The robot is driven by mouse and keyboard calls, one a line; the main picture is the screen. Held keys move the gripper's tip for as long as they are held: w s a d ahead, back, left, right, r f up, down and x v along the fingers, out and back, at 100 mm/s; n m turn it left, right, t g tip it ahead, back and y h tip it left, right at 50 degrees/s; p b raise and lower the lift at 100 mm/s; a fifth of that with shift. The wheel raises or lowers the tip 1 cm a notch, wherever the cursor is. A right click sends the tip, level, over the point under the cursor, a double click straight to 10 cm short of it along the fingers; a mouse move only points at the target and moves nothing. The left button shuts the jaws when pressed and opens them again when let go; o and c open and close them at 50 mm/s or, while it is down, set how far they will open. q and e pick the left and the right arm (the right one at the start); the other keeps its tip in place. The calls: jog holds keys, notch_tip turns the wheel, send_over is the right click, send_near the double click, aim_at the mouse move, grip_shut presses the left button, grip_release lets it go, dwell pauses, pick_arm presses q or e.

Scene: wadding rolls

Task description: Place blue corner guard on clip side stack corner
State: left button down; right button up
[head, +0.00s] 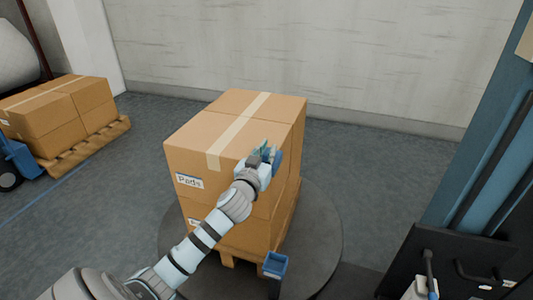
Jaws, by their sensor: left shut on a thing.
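A stack of brown cartons (190,152) with tan tape over the top stands upright on a wooden pallet (229,262). My left gripper (264,157) is at the near right top corner of the stack. It is shut on a small blue piece, the blue corner guard (277,161), which shows only in part beside the fingers. The guard is at or very close to the corner; I cannot tell whether it touches the cartons. The clip is not clearly visible. My right gripper is out of view.
The pallet sits on a round dark turntable (323,245). A blue mast with a dark base (446,255) is at the right. Another loaded pallet (93,146) stands at the left. The floor behind is clear.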

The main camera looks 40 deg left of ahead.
pick_arm(q)
jog(key=shift+f, duration=0.1)
jog(key=c, duration=1.6)
grip_release()
jog(key=shift+s, duration=0.1)
